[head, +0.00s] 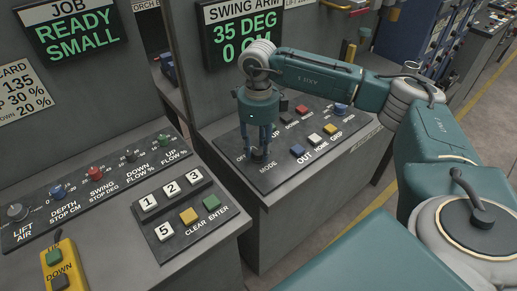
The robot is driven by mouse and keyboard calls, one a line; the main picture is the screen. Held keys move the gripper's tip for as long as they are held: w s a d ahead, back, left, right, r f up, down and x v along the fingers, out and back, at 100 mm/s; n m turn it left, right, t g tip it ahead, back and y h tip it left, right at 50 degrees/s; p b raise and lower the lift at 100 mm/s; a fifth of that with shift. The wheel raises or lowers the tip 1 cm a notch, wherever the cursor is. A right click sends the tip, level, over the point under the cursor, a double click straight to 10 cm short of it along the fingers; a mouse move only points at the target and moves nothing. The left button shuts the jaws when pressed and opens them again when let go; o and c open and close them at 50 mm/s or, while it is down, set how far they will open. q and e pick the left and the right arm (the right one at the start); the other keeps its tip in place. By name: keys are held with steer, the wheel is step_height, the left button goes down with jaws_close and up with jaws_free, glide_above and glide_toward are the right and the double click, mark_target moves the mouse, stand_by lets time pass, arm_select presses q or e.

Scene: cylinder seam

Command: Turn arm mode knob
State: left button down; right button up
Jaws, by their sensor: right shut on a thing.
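The arm mode knob (258,157) is a small dark knob on the sloped panel of the right console, above the "MODE" label. My right gripper (260,149) points down over it and is shut on it. The fingers hide most of the knob and part of its position labels, so its setting cannot be read. The swing arm display (245,32) above the panel reads "35 DEG" and "0 CM", partly covered by my right arm. My left gripper is not in view.
The same panel carries several buttons, including a blue one (297,150) and a red one (301,110), right of my gripper. The left console has a row of knobs, a keypad (185,212) and a yellow up/down pendant (64,265). A gap separates the two cabinets.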

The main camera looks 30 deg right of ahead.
mark_target(258, 150)
steer(key=n+b, duration=0.2)
steer(key=n, duration=0.2)
steer(key=shift+r+n+b, duration=0.1)
steer(key=shift+n+b, duration=0.65)
steer(key=shift+n, duration=0.75)
steer(key=o, duration=1.2)
steer(key=shift+c, duration=0.2)
step_height(258, 150, up, 12)
steer(key=shift+r, duration=0.1)
